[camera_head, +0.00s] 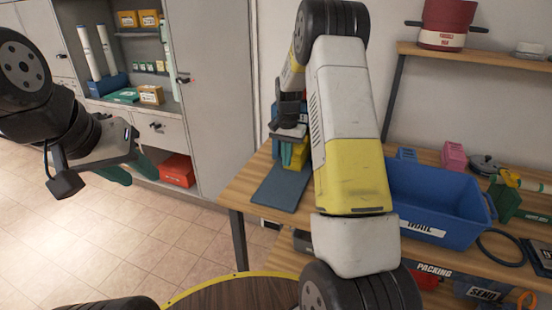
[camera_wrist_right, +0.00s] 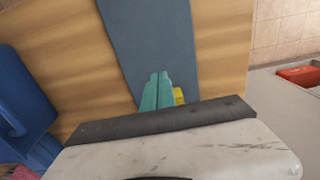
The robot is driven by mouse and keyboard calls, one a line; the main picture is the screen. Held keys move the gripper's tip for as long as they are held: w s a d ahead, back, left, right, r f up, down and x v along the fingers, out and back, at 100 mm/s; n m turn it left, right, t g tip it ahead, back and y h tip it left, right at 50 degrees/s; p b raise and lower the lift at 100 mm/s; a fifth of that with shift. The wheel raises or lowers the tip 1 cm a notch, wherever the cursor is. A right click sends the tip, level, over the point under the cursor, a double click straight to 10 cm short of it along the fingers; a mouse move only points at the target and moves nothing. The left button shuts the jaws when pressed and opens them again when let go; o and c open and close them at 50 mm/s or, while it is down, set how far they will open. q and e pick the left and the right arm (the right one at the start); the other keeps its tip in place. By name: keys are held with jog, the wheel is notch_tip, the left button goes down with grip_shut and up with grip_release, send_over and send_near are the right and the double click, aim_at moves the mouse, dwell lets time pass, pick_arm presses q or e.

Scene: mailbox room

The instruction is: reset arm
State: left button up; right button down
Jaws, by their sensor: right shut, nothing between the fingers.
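My left gripper (camera_head: 143,180) hangs at the left in the head view, over the floor in front of the cabinet. Its two teal fingers are apart, with nothing seen between them. My right arm crosses the middle of the head view. My right gripper (camera_head: 286,160) points down over the grey-blue mat (camera_head: 279,192) at the table's left end. In the right wrist view its teal fingers (camera_wrist_right: 157,80) are together and empty above the mat (camera_wrist_right: 150,30). A yellow thing (camera_wrist_right: 179,96) shows just beside the fingers, partly hidden.
A blue tote (camera_head: 425,203) stands on the wooden table (camera_head: 240,190), right of my right arm. A shelf (camera_head: 480,57) with a red pot (camera_head: 447,22) is above. A grey cabinet (camera_head: 215,90) stands at the left, with an orange box (camera_head: 177,168) low down. Tiled floor is clear.

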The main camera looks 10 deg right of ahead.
jog(key=s+a+r+n+t+y, duration=0.1)
jog(key=s+a+r+n, duration=0.1)
jog(key=s+r, duration=0.6)
jog(key=s+a+r+n+t, duration=0.15)
jog(key=s+r, duration=0.35)
jog(key=r, duration=0.7)
jog(key=s+a+r+n+t, duration=0.1)
jog(key=s+a+n+t, duration=0.1)
jog(key=s, duration=0.7)
jog(key=s+a+r+n+t+y, duration=0.1)
jog(key=s+a+n, duration=0.1)
jog(key=s, duration=0.8)
jog(key=shift+r+t, duration=0.2)
jog(key=shift+t, duration=0.15)
jog(key=shift+s, duration=0.1)
